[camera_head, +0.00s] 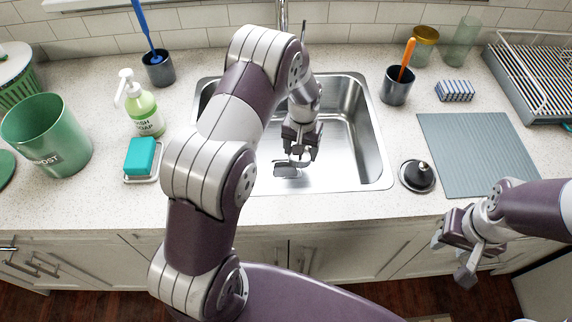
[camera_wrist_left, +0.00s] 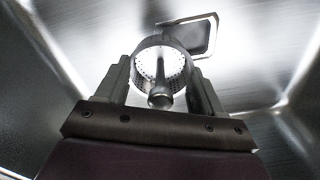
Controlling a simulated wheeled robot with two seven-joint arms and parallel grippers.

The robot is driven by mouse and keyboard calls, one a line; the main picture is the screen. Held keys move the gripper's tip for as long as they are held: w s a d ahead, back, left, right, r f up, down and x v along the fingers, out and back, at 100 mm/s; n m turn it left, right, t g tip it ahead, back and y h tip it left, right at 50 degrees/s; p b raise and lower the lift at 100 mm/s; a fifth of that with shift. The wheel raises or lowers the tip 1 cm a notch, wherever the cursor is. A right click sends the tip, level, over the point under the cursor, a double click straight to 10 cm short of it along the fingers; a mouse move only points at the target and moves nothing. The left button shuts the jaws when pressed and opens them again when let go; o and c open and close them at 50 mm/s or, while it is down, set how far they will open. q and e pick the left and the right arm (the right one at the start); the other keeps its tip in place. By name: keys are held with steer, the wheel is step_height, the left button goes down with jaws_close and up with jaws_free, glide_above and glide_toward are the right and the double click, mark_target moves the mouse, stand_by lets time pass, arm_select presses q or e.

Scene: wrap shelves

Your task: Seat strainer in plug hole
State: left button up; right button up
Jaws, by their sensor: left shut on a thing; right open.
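The strainer (camera_wrist_left: 148,76) is a perforated metal basket with a central post and round knob, seen in the left wrist view. My left gripper (camera_head: 298,153) is down inside the steel sink (camera_head: 357,122) and is shut on the strainer, with one finger on each side of it. A dark, rounded-square recess with a bright rim, apparently the plug hole (camera_wrist_left: 199,38), shows just beyond the strainer. The strainer overlaps its near edge, and I cannot tell the height gap. My right gripper (camera_head: 461,258) is open and empty in front of the counter at right.
A black plug with a knob (camera_head: 418,174) lies right of the sink, beside a grey mat (camera_head: 478,155). A dark cup with an orange-handled brush (camera_head: 397,88) stands behind it. Soap bottle (camera_head: 146,113), sponge dish (camera_head: 141,160) and green bin (camera_head: 48,136) stand left.

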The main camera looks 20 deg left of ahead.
arm_select(q)
steer(key=a, duration=0.1)
steer(key=s+a+f, duration=0.2)
steer(key=shift+a+f, duration=0.2)
steer(key=shift+a, duration=0.15)
step_height(320, 180, down, 4)
steer(key=shift+p, duration=0.45)
